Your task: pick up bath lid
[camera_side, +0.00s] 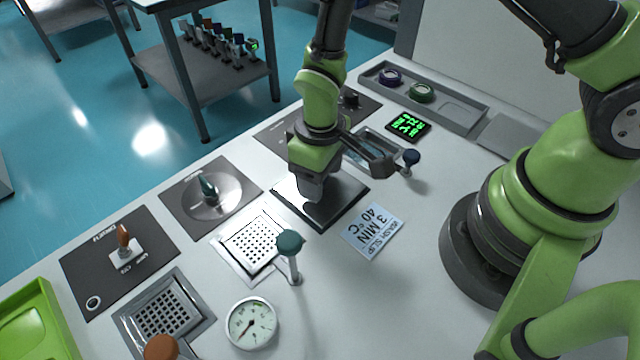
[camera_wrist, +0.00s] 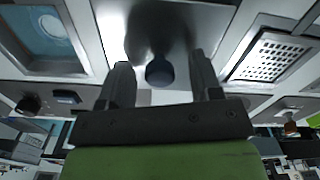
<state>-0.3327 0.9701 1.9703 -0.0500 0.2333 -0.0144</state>
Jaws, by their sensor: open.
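The bath lid (camera_side: 345,198) is a flat, dark metallic square plate lying on the white bench in the side view. In the wrist view the lid (camera_wrist: 205,18) fills the top middle, and its dark round knob (camera_wrist: 160,72) shows between my fingers. My gripper (camera_side: 311,190) points down over the lid and hides its middle in the side view. In the wrist view my gripper (camera_wrist: 159,68) is open, with one finger to each side of the knob. I cannot tell whether either finger touches it.
A teal-knobbed post (camera_side: 290,243) stands in front, near a perforated drain (camera_side: 252,243). A printed card (camera_side: 372,230) lies right of the lid. A green display (camera_side: 408,125) is farther back.

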